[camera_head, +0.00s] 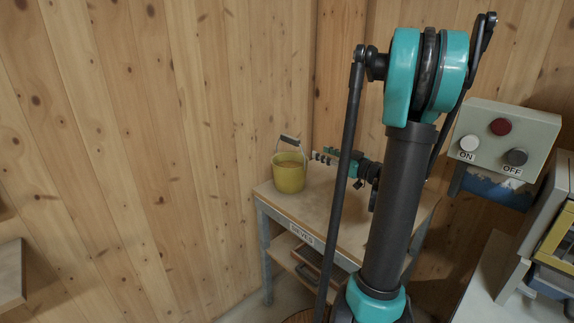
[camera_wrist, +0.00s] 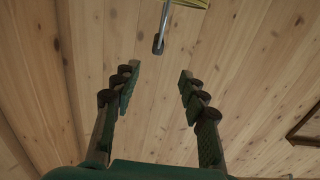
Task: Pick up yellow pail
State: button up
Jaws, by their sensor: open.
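The yellow pail (camera_head: 290,177) stands upright on a small wooden-topped table, near its back left corner. Its handle is raised, with a dark grip (camera_head: 290,140) at the top. My gripper (camera_head: 321,156) is just right of the pail at about rim height, apart from it and partly behind my arm. In the wrist view my gripper (camera_wrist: 159,73) is open and empty. There the pail's yellow edge (camera_wrist: 190,3) shows at the top of the picture, and the dark handle grip (camera_wrist: 158,44) appears beyond the fingertips, between their lines. Most of the pail is out of that view.
The table (camera_head: 330,215) has a "SIEVES" label on its front edge and a lower shelf. Plank walls stand close behind and left of it. A control box (camera_head: 505,140) with ON and OFF buttons is at the right. The tabletop around the pail looks clear.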

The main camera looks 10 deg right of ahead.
aim_at(300, 142)
jog(key=x, duration=1.2)
jog(key=shift+w+d+r, duration=0.15)
jog(key=shift+d+r, duration=0.05)
jog(key=shift+d, duration=0.05)
jog(key=shift+x, duration=2.85)
jog(key=shift+a+f, duration=0.1)
jog(key=shift+f, duration=0.05)
grip_shut()
